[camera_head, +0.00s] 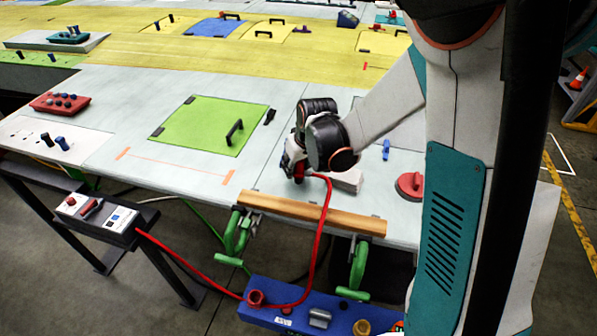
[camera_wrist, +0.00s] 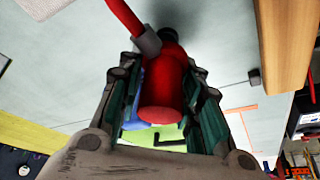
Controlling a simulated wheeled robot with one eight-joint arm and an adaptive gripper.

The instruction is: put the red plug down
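The red plug (camera_wrist: 165,88) is between the two fingers of my gripper (camera_wrist: 165,70) in the wrist view, with both fingers close against its sides. Its red cable (camera_wrist: 127,18) leaves through a grey collar. In the head view, the plug (camera_head: 299,171) shows only in part below my gripper (camera_head: 293,164), over the pale wing panel near its front edge. The cable (camera_head: 325,218) drops over the edge to the blue box and runs left to a grey control box. The height of the plug above the panel is hard to tell.
A white block (camera_head: 347,180) and a red disc (camera_head: 410,185) lie right of my gripper. A wooden strip (camera_head: 310,212) with green clamps (camera_head: 237,232) lines the front edge. A green hatch (camera_head: 212,125) with a black handle lies left. The blue box (camera_head: 273,318) stands below.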

